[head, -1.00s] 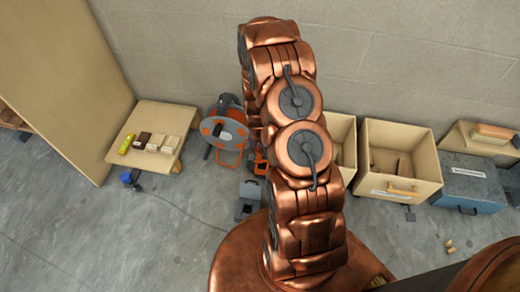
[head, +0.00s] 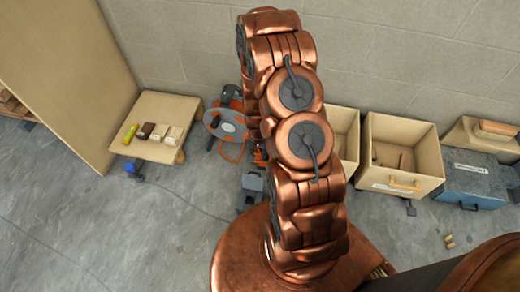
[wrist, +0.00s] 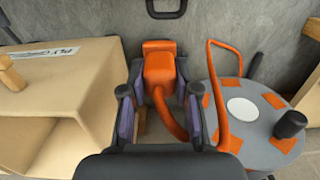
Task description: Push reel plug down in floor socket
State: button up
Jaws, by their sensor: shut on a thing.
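An orange plug (wrist: 159,66) sits between the fingers of my gripper (wrist: 158,92) in the wrist view, and the gripper is shut on it. Its orange cord (wrist: 170,117) curves down behind the gripper body. The cable reel (wrist: 245,108), with a grey disc and orange frame, is right of the gripper; it also shows in the head view (head: 228,124) left of my arm. A grey box on the floor (head: 250,188), apparently the floor socket, is partly hidden by my arm. My gripper is hidden in the head view. I cannot tell whether the plug touches the socket.
A low wooden table (head: 158,110) with small blocks stands left of the reel. Open wooden boxes (head: 402,150) and a blue case (head: 472,184) stand to the right. A wooden box (wrist: 60,90) is close on the gripper's left. The floor at left (head: 90,225) is mostly clear.

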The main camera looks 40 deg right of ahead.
jog(key=shift+s+a, duration=0.55)
jog(key=shift+a, duration=0.15)
jog(key=shift+a, duration=0.1)
jog(key=s+a+p, duration=0.1)
jog(key=s+a, duration=0.5)
jog(key=a, duration=0.2)
jog(key=shift+s+a, duration=0.15)
jog(key=shift+a, duration=0.05)
dwell(1.9)
jog(key=shift+f, duration=0.15)
notch_tip(320, 180, down, 9)
jog(key=b, duration=0.2)
dwell(2.0)
jog(key=shift+p, duration=0.3)
dwell(1.2)
